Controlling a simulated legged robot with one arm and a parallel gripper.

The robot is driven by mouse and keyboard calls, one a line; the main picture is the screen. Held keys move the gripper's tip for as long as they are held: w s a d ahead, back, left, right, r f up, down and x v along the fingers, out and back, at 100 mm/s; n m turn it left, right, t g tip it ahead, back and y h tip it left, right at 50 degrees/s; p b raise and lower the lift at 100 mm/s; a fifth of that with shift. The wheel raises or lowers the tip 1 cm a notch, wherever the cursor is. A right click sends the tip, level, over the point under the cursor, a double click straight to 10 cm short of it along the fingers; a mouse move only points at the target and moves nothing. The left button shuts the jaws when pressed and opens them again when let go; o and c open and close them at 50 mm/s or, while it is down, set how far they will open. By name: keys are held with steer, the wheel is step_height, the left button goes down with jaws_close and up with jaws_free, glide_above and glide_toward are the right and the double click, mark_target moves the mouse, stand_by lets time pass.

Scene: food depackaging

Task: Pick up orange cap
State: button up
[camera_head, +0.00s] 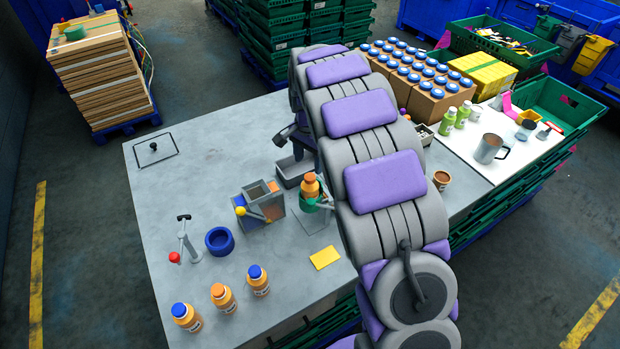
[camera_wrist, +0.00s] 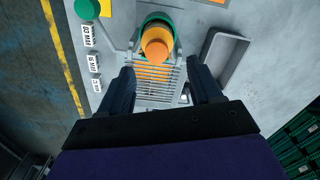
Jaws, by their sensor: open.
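An orange cap (camera_head: 310,177) sits on an upright orange bottle (camera_head: 311,190) held in a green holder (camera_head: 306,206) on the grey table. In the wrist view the orange cap (camera_wrist: 156,42) shows from above, beyond my fingertips and roughly midway between them. My gripper (camera_wrist: 162,78) is open and empty, with its dark fingers spread wide and apart from the cap. In the head view my arm covers part of the table right of the bottle. A second orange-capped bottle (camera_head: 223,298) stands at the table's front between two blue-capped bottles.
A grey box (camera_head: 264,204) with a yellow ball handle stands left of the bottle, and a grey tray (camera_head: 291,171) behind it. A blue ring (camera_head: 219,240) and a red-knobbed stand (camera_head: 187,244) are farther left. The table's back left is mostly clear.

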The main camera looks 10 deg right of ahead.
mark_target(309, 177)
steer(key=shift+s+a+f, duration=0.1)
steer(key=shift+s+f, duration=0.05)
steer(key=shift+f, duration=1.15)
steer(key=shift+s+f, duration=0.1)
steer(key=shift+f, duration=1.2)
steer(key=shift+c, duration=0.5)
steer(key=c, duration=1)
